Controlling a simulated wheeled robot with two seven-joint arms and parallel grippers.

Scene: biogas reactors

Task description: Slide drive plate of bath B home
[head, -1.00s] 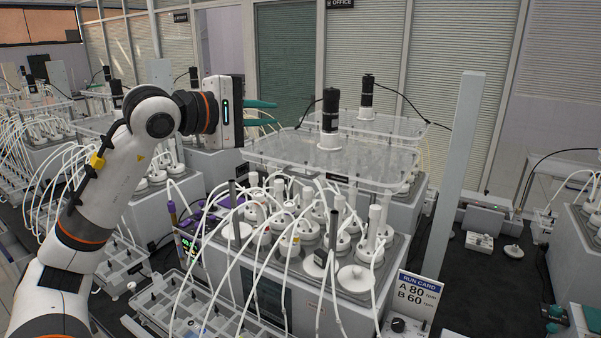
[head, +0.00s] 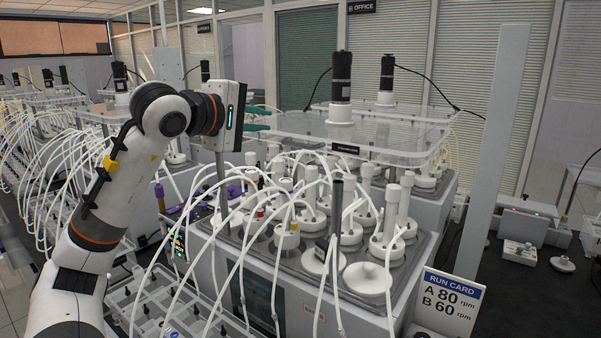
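A clear drive plate (head: 290,127) with a black motor (head: 341,78) on a white collar is held level above the nearest bath (head: 400,285). A small dark label sits on its front edge, too small to read, so I cannot tell which bath is B. The plate lies toward the bath's back; the front bottles and a dark front post (head: 337,205) stand clear of it. My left gripper (head: 259,119) is at the plate's left end, its teal fingers apart. Its lower finger overlaps the plate's edge in view; contact cannot be told. My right gripper is out of view.
White tubes arch over the bottles and down the bath's front. A second clear plate with a motor (head: 386,78) stands behind. A run card (head: 447,302) reads A 80, B 60 rpm. A tall grey column (head: 497,150) rises at right. A tube rack (head: 150,300) is front left.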

